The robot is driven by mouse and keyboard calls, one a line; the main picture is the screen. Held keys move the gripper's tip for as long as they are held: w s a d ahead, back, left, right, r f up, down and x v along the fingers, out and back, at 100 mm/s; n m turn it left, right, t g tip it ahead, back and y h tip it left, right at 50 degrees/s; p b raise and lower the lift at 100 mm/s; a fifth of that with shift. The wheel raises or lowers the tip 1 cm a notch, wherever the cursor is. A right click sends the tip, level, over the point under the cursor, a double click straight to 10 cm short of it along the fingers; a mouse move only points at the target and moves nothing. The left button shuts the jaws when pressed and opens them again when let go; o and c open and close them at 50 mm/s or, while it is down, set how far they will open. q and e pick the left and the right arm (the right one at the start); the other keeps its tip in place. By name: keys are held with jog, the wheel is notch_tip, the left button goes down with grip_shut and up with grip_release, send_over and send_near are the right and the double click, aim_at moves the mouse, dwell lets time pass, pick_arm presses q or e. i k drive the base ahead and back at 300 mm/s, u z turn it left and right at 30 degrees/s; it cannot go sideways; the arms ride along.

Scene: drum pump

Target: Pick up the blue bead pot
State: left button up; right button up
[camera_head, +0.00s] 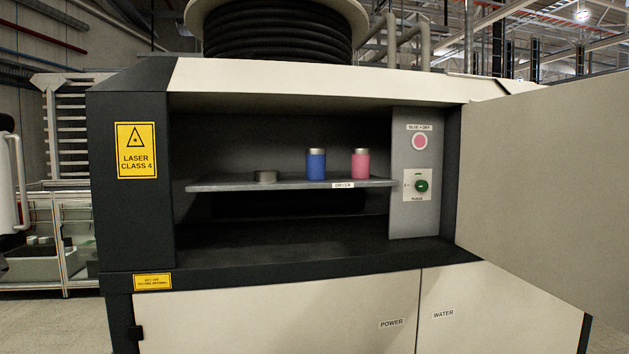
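The blue bead pot (316,164) is a small upright cylinder with a metallic lid. It stands on the grey shelf (225,187) labelled "DRYER" inside the open cabinet. A pink pot (360,165) of similar shape stands a short way to its right, apart from it. Neither of my grippers can be clearly made out in the head view.
The cabinet door (550,190) stands wide open on the right. A side panel (414,215) carries a pink round light (419,142) and a green knob (421,186). The cabinet roof overhangs the shelf. The shelf front is clear.

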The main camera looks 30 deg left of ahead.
aim_at(316, 157)
jog(key=u, duration=1.05)
